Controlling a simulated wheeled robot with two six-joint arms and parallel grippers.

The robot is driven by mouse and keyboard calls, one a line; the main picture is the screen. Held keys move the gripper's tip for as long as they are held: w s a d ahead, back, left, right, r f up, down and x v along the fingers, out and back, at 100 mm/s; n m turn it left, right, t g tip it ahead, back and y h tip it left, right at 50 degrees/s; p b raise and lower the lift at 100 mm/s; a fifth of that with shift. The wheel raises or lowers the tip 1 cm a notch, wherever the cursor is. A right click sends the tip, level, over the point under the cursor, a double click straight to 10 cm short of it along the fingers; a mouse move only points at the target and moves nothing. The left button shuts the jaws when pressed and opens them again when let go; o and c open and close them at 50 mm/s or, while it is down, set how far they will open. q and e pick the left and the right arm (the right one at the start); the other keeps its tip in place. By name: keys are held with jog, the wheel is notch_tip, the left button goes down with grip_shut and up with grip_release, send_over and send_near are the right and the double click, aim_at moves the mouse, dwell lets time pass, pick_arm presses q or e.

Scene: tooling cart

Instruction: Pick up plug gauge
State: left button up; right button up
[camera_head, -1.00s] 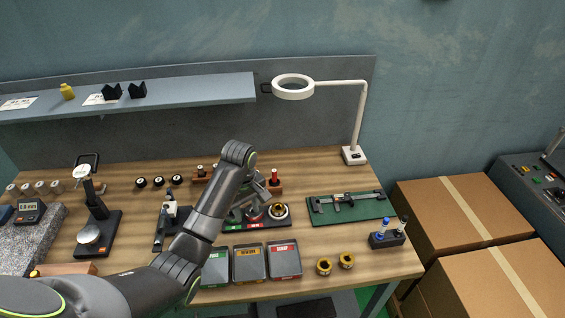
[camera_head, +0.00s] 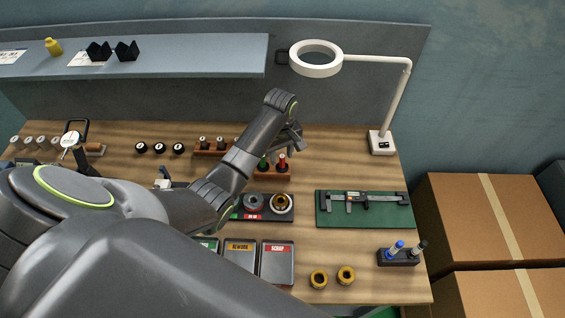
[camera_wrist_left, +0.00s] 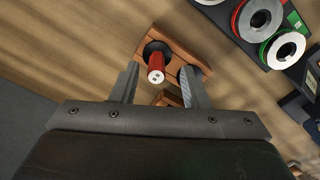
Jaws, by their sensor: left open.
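A red plug gauge (camera_head: 282,164) stands upright in a wooden rack (camera_head: 274,177), beside a green-topped gauge (camera_head: 263,163). My left gripper (camera_head: 292,146) is above the rack's right end. In the left wrist view, the open fingers of my left gripper (camera_wrist_left: 160,70) straddle the red plug gauge (camera_wrist_left: 156,66), with space on both sides. The green-topped gauge is not clearly visible there. My right gripper is not in view.
A ring tray (camera_head: 288,215) lies in front of the rack, and a green mat (camera_head: 330,217) with a caliper is to its right. A ring-lamp (camera_head: 315,70) overhangs the back right.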

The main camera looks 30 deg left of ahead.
aim_at(282, 165)
pick_arm(q)
jog(key=f, duration=0.2)
jog(key=f+p, duration=0.1)
jog(key=shift+w+f, duration=0.25)
jog(key=shift+f, duration=0.2)
jog(key=shift+c, duration=0.4)
grip_shut()
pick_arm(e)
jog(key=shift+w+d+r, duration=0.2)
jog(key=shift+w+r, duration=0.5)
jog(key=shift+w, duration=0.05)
